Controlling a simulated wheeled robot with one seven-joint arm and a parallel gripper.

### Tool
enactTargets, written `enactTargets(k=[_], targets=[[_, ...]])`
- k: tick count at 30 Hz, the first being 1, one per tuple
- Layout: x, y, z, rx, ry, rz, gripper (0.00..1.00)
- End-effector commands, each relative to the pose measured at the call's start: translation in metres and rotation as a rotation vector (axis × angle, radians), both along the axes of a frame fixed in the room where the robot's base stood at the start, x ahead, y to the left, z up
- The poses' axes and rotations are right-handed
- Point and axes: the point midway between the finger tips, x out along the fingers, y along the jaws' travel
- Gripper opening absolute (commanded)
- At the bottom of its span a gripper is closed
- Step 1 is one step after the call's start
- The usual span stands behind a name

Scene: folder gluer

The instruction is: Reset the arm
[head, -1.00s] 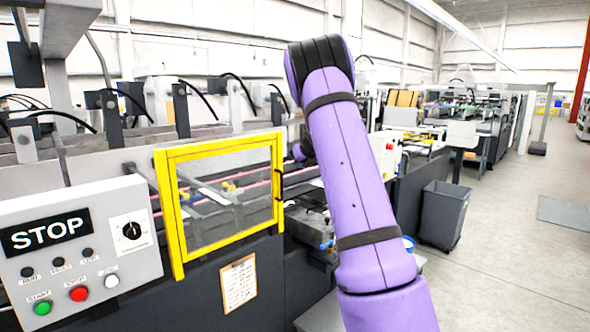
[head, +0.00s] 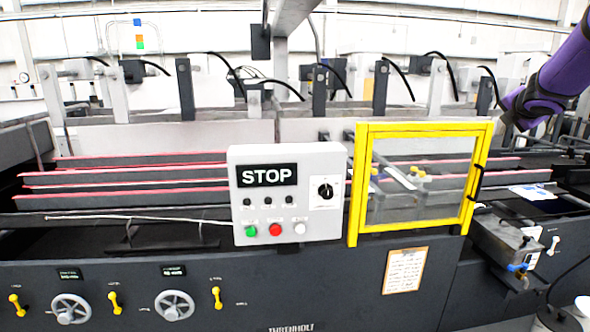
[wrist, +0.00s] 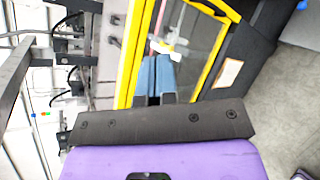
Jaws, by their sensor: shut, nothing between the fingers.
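My purple arm (head: 558,72) shows at the upper right edge of the head view, and its gripper end is not visible there. In the wrist view my gripper (wrist: 154,76) shows two blue-grey fingers close together, shut with nothing between them. The fingers appear in front of the yellow-framed clear guard (wrist: 131,52); I cannot tell how far apart they are. In the head view the same guard (head: 362,190) is closed over the machine's front.
The folder gluer (head: 340,285) spans the head view. A STOP control box (head: 238,215) stands left of the guard. Handwheels (head: 174,306) and yellow levers are on the lower panel. A metal box (head: 505,243) sits right of the guard. Bare floor (wrist: 285,100) shows at right in the wrist view.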

Motion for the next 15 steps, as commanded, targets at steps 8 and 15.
enactTargets(k=[8, 15], targets=[[-0.078, 0.076, 0.03, 0.461, -0.207, -0.324, 0.0], [-0.158, 0.148, 0.019, 0.869, -0.272, -0.593, 0.0]])
